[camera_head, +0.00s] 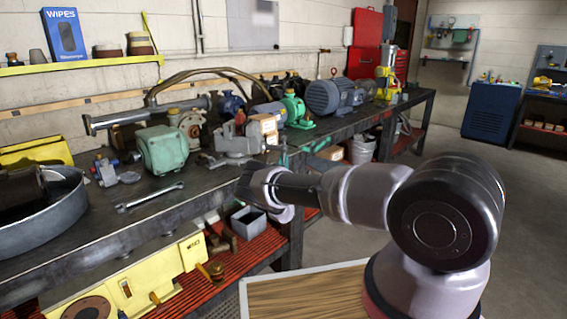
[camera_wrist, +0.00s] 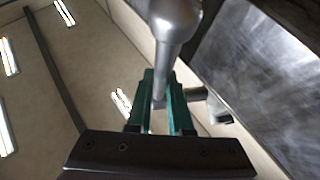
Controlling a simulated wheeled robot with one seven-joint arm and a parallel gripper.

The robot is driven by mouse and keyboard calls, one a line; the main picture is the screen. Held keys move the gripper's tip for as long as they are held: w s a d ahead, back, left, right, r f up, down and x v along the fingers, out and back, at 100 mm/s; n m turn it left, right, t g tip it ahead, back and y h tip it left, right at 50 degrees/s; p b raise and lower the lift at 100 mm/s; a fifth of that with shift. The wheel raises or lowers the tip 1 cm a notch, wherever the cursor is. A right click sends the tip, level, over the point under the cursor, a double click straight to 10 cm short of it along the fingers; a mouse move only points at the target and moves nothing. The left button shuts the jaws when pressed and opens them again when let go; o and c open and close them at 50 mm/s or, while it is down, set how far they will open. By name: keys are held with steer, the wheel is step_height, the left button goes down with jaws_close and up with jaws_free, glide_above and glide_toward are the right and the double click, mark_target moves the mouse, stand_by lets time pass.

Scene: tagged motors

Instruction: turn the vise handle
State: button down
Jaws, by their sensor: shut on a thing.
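The grey vise (camera_head: 236,141) stands at the front edge of the dark workbench in the head view. My gripper (camera_head: 250,184) is just below and in front of it, at the bench edge. In the wrist view, the two green fingers of my gripper (camera_wrist: 162,85) are shut on a silver metal rod with a rounded, thicker end, which looks like the vise handle (camera_wrist: 174,22). The handle cannot be made out in the head view, where my gripper and wrist cover that area. A grey metal surface fills the right of the wrist view.
The workbench (camera_head: 135,218) is crowded: a green gearbox (camera_head: 163,149), a wrench (camera_head: 150,197), a grey motor (camera_head: 333,96) and a green pump (camera_head: 296,110) lie near the vise. A grey bin (camera_head: 248,221) sits on the red lower shelf. Open floor lies to the right.

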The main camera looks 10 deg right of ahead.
steer(key=shift+w+a+r+n+t+y, duration=0.2)
steer(key=shift+w+a+n+t+y, duration=0.15)
steer(key=shift+a+t, duration=0.25)
steer(key=c, duration=0.8)
jaws_free()
steer(key=shift+c, duration=0.2)
steer(key=v, duration=1.1)
steer(key=shift+d, duration=0.15)
steer(key=shift+f, duration=0.15)
